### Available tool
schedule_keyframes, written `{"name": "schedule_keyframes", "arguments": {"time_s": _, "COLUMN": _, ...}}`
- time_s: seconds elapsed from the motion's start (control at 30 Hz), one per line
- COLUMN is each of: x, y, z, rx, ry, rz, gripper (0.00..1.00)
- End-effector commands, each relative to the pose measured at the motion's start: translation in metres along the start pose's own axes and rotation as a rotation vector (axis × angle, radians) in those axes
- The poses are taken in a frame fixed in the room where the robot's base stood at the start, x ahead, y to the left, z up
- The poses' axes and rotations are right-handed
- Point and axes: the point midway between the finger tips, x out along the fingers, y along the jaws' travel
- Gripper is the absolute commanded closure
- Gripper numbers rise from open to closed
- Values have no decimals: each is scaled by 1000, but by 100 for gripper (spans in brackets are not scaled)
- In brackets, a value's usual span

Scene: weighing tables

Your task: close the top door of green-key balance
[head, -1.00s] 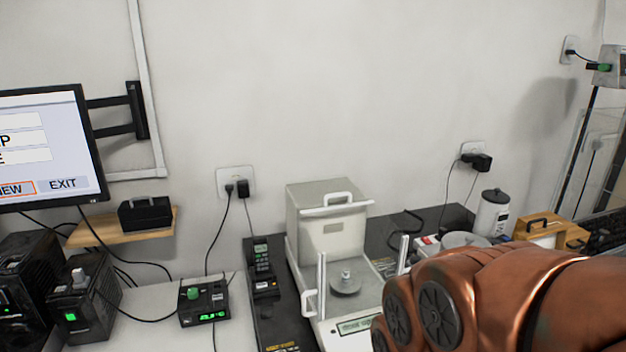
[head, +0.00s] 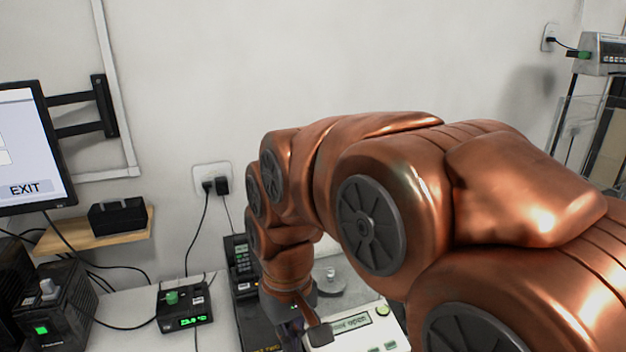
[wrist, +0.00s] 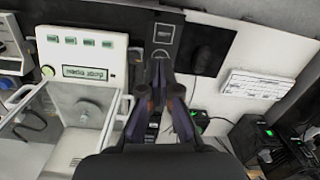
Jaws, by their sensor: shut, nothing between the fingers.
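The green-key balance (head: 376,330) is white with a green-lit display and green keys, partly hidden by my arm in the head view. Its round metal pan (head: 333,284) shows beyond the display. In the wrist view the balance (wrist: 112,47) is at the left, upside down, with its row of green keys, clear chamber walls and pan (wrist: 84,112). The rear housing and top door handle are hidden behind my arm in the head view. My gripper (wrist: 161,72) is shut and empty, beside the balance, to the right of its chamber in the wrist view.
A small black box with a green readout (head: 184,306) stands left of the balance. A dark handheld device (head: 240,262) stands close beside it. A keyboard (wrist: 252,84) lies at the right in the wrist view. A monitor (head: 30,150) is on the wall at left.

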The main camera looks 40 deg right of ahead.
Motion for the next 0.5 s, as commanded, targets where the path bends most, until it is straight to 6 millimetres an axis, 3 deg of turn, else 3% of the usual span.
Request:
{"name": "schedule_keyframes", "arguments": {"time_s": 0.03, "x": -12, "y": 4, "z": -18, "rx": 11, "ry": 15, "rz": -3, "gripper": 100}}
{"name": "schedule_keyframes", "arguments": {"time_s": 0.2, "x": -46, "y": 20, "z": -69, "rx": 39, "ry": 65, "rz": -10, "gripper": 100}}
{"name": "schedule_keyframes", "arguments": {"time_s": 0.5, "x": -101, "y": 62, "z": -154, "rx": 86, "ry": 157, "rz": -16, "gripper": 100}}
